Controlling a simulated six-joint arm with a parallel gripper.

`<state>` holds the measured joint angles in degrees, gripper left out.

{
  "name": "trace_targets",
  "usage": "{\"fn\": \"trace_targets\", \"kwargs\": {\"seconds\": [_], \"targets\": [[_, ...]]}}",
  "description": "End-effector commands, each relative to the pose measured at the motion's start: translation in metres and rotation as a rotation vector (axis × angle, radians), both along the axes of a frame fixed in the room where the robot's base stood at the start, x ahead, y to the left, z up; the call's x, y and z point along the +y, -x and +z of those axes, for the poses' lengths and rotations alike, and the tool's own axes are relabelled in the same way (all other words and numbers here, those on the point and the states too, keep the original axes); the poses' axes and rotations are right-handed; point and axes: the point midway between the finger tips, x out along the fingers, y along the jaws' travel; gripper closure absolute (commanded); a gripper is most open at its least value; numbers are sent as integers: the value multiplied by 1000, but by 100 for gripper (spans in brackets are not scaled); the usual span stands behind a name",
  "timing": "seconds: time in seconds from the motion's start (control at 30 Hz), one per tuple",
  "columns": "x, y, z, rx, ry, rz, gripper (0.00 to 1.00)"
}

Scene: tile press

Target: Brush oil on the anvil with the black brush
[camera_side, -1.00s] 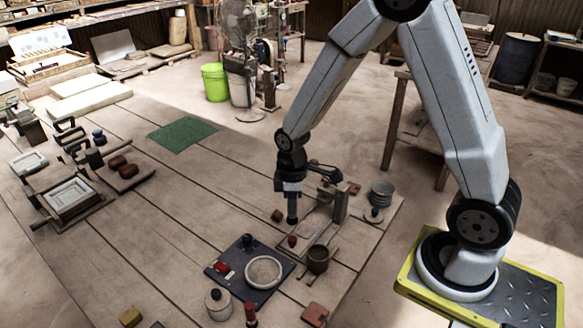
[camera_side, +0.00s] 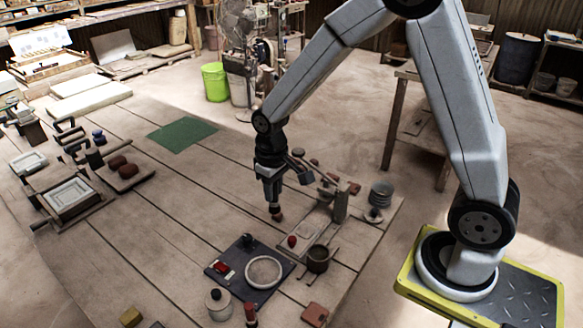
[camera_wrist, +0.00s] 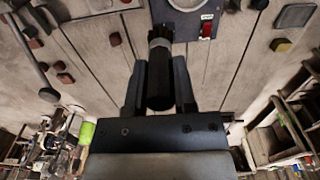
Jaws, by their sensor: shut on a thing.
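My gripper (camera_wrist: 158,88) is shut on the black brush (camera_wrist: 160,78), whose black handle and grey collar show between the fingers in the wrist view. I cannot tell for certain which thing is the anvil. A wooden frame with a pale square plate (camera_side: 70,196) stands at the left, apart from my gripper.
A dark base with a round pale dish (camera_side: 264,271) and a red switch (camera_wrist: 207,30) lies in front of my gripper. Bare boards lie left of centre; a green mat (camera_side: 183,134) lies behind.

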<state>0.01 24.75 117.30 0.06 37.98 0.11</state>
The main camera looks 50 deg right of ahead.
Motion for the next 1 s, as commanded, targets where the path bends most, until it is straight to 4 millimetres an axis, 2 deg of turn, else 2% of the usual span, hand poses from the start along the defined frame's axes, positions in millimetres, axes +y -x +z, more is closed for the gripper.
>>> {"fn": "trace_targets", "kwargs": {"seconds": [0.17, 0.27, 0.47, 0.7, 0.83, 1.0], "targets": [[-8, 0, -6, 1, 0, 0, 100], [-19, 0, -15, 3, 0, -2, 100], [-57, 3, -45, 5, -1, -6, 100], [-108, 18, -87, 4, -1, -5, 100], [-129, 27, -104, 3, -1, -3, 100], [-142, 33, -116, 1, 0, -1, 100]]}}
